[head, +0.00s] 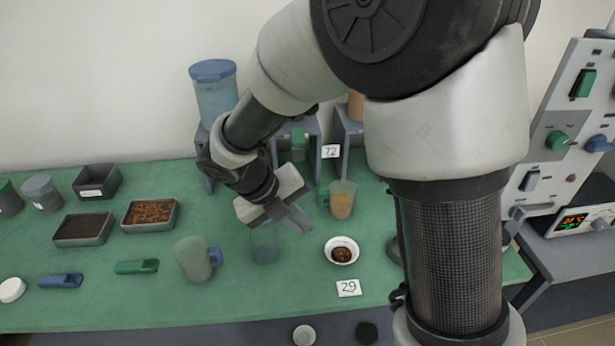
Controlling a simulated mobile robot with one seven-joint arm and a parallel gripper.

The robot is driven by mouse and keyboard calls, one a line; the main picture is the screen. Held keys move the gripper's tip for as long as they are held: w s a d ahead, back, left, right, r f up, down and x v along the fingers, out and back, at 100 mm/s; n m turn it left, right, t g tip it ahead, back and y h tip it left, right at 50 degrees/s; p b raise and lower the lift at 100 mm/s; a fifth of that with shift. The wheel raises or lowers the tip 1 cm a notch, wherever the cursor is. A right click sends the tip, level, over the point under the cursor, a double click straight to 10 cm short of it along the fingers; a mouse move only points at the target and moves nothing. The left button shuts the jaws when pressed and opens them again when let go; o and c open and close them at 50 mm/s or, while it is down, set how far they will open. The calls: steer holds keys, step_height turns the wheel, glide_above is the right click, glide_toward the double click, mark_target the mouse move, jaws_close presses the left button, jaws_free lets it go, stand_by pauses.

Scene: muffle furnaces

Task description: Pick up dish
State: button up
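A small white round dish (341,251) with dark brown contents stands on the green table top, right of centre, behind a card marked 29. My gripper (302,225) is above the table, up and to the left of the dish, and looks apart from it. Its grey fingers point down and to the right. I see no object between them, but their gap is too small in view to tell open from shut.
A jug (193,259), scoops and trays are to the left. The number card (348,288) lies in front. A control panel (562,130) is at right.

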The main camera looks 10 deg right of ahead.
steer(key=shift+n, duration=0.7)
steer(key=b+x, duration=0.1)
steer(key=x, duration=0.3)
steer(key=b+x, duration=0.1)
steer(key=x, duration=0.3)
steer(key=a+b+x, duration=0.1)
steer(key=x, duration=0.3)
steer(key=shift+w+f, duration=0.15)
steer(key=shift+f, duration=0.2)
steer(key=x, duration=0.1)
steer(key=b+x, duration=0.1)
steer(key=x, duration=0.1)
steer(key=b+x, duration=0.1)
steer(key=x, duration=0.1)
steer(key=shift+s+f, duration=0.2)
steer(key=shift+s, duration=0.05)
steer(key=shift+r, duration=0.1)
jaws_close()
step_height(320, 180, up, 10)
steer(key=p, duration=0.3)
steer(key=b, duration=0.3)
glide_above(326, 263)
steer(key=shift+f, duration=3.55)
